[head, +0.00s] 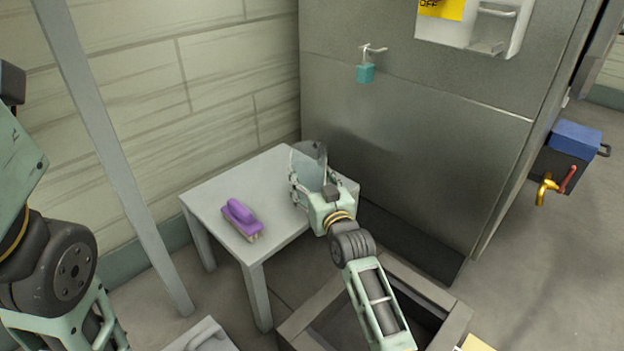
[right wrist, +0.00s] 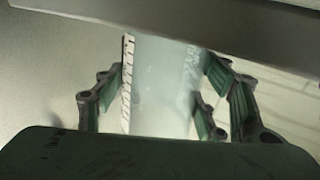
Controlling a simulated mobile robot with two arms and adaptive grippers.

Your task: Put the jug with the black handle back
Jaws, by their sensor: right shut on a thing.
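The clear jug (head: 305,160) is at the back right part of the small white table, with a dark part, likely its handle, on its right side. My right gripper (head: 312,188) is shut on the jug. In the right wrist view the jug's see-through body (right wrist: 160,85), with printed scale marks, stands between the two fingers. I cannot tell whether the jug's base touches the tabletop. Part of my left arm shows at the left edge of the head view, but its gripper is out of sight.
A purple brush (head: 241,218) lies on the white table (head: 205,196), left of the jug. A metal cabinet wall with a teal padlock (head: 365,73) rises behind. A grey open bin (head: 300,325) stands below my right arm. A blue box (head: 575,142) with a yellow tap is far right.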

